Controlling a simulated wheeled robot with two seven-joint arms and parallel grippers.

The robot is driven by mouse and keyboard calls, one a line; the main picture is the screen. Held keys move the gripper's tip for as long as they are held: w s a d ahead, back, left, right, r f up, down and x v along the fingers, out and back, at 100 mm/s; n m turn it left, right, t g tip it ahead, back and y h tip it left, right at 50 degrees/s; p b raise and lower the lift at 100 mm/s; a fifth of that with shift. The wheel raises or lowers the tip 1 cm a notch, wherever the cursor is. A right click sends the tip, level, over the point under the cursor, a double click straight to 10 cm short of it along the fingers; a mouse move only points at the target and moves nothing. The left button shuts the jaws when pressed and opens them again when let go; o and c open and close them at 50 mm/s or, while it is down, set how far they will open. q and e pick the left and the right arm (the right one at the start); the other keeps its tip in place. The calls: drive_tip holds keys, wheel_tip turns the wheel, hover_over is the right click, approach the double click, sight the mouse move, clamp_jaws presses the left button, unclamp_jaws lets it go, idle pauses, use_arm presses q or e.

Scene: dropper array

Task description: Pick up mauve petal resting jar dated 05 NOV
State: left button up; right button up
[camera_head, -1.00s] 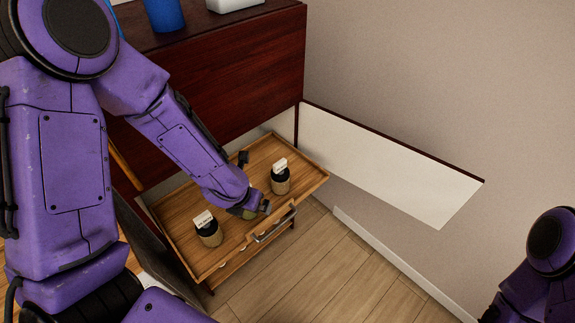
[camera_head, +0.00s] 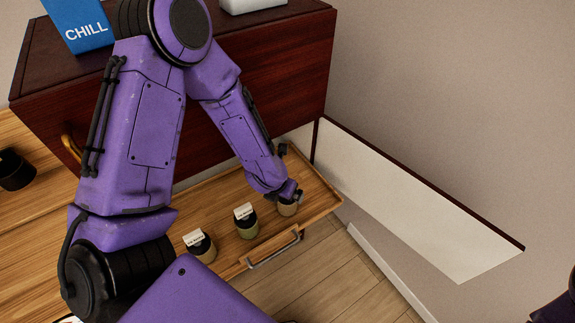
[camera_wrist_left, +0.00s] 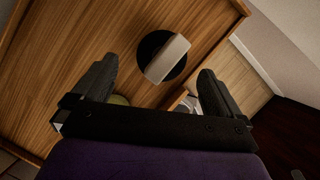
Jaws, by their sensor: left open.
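Three small dark-lidded jars with white label cards stand in a row in a wooden drawer tray (camera_head: 215,195). In the head view, they are a left tan jar (camera_head: 202,250), a middle greenish jar (camera_head: 246,230) and a right tan jar (camera_head: 287,209). The card print is too small to read, so I cannot tell which is dated 05 NOV. My left gripper (camera_head: 290,195) is at the right jar and hides its top. In the left wrist view, the open fingers (camera_wrist_left: 155,78) point toward a black lid (camera_wrist_left: 150,45) with a pale card (camera_wrist_left: 167,58). My right gripper is out of view.
The tray has a metal handle (camera_head: 272,251) at its front. A dark red cabinet (camera_head: 290,85) stands behind, with a blue CHILL box (camera_head: 82,25) on top. A white panel (camera_head: 410,210) is to the right. A dark cup-like object (camera_head: 14,170) sits on the wooden surface at left.

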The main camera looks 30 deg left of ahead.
use_arm(q)
drive_tip(key=x, duration=0.4)
drive_tip(key=shift+w+f+p, duration=0.25)
drive_tip(key=shift+w+p, duration=0.05)
drive_tip(key=shift+w, duration=0.05)
drive_tip(key=shift+s+r, duration=0.1)
drive_tip(key=shift+s, duration=0.05)
drive_tip(key=shift+c, duration=0.3)
drive_tip(key=c, duration=1.3)
